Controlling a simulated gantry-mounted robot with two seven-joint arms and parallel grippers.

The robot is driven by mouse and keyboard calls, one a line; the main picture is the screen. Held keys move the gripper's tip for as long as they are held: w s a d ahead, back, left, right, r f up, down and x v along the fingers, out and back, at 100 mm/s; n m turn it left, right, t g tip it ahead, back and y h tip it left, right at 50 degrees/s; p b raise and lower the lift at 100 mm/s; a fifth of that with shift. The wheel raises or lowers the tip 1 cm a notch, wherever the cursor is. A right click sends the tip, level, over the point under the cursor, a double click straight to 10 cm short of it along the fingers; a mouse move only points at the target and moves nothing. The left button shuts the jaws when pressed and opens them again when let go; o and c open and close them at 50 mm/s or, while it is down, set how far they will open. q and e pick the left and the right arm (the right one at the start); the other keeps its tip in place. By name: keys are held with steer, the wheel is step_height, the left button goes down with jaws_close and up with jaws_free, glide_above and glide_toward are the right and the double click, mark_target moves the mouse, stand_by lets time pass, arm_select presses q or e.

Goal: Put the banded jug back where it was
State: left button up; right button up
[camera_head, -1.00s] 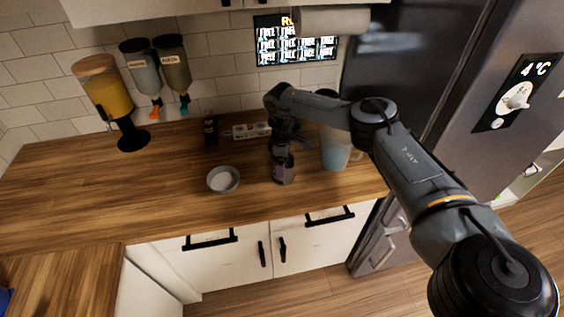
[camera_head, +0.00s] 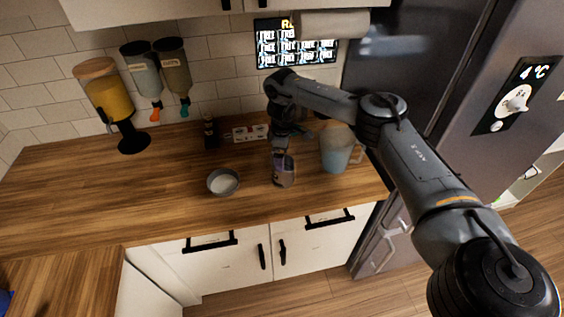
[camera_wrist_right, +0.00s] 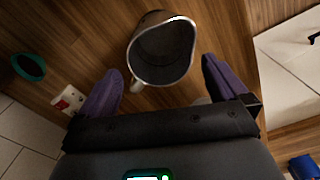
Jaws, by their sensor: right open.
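A small grey metal jug (camera_head: 284,173) stands upright on the wooden counter, near the front edge. I take it to be the banded jug, but its band is not clear. The right wrist view shows its open, empty mouth (camera_wrist_right: 162,50) and its handle (camera_wrist_right: 137,86) pointing toward me. My right gripper (camera_head: 280,153) is just above and behind it. Its two purple fingers (camera_wrist_right: 162,68) are spread wide on the handle side, with nothing between them and apart from the jug. My left gripper is not in view.
A grey bowl (camera_head: 223,181) stands left of the jug and a pale blue pitcher (camera_head: 336,152) right of it. A dark bottle (camera_head: 211,132) and a small red-and-white box (camera_head: 250,133) stand behind. The left counter (camera_head: 100,200) is clear.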

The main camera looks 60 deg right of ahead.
step_height(320, 180, up, 7)
steer(key=p, duration=0.3)
steer(key=w+a+f+n+t+y, duration=0.1)
steer(key=a+f+n, duration=0.3)
steer(key=a, duration=0.7)
steer(key=w+a+f+n+t, duration=0.1)
steer(key=a+f+n, duration=0.1)
steer(key=a+f, duration=0.65)
steer(key=w+a+f+n+t+y, duration=0.1)
steer(key=a+f+n, duration=0.25)
steer(key=a, duration=1.05)
steer(key=s+a+n+t+y, duration=0.1)
steer(key=s+a+n+y, duration=0.2)
steer(key=a, duration=1.2)
steer(key=s+a+r+m+t+y, duration=0.2)
steer(key=s+a+r+m+t, duration=0.1)
steer(key=s+a+r, duration=0.55)
steer(key=s+d+f+m+g+h, duration=0.1)
steer(key=s+d+m+h, duration=0.2)
steer(key=s+d+m, duration=0.3)
steer(key=s+d+f+m+g+h, duration=0.2)
steer(key=s+d+m, duration=0.4)
steer(key=d, duration=0.8)
steer(key=s+h, duration=0.1)
steer(key=s, duration=0.1)
steer(key=shift+s+d+f+h, duration=0.2)
steer(key=shift+s+h, duration=0.1)
steer(key=shift+s, duration=0.1)
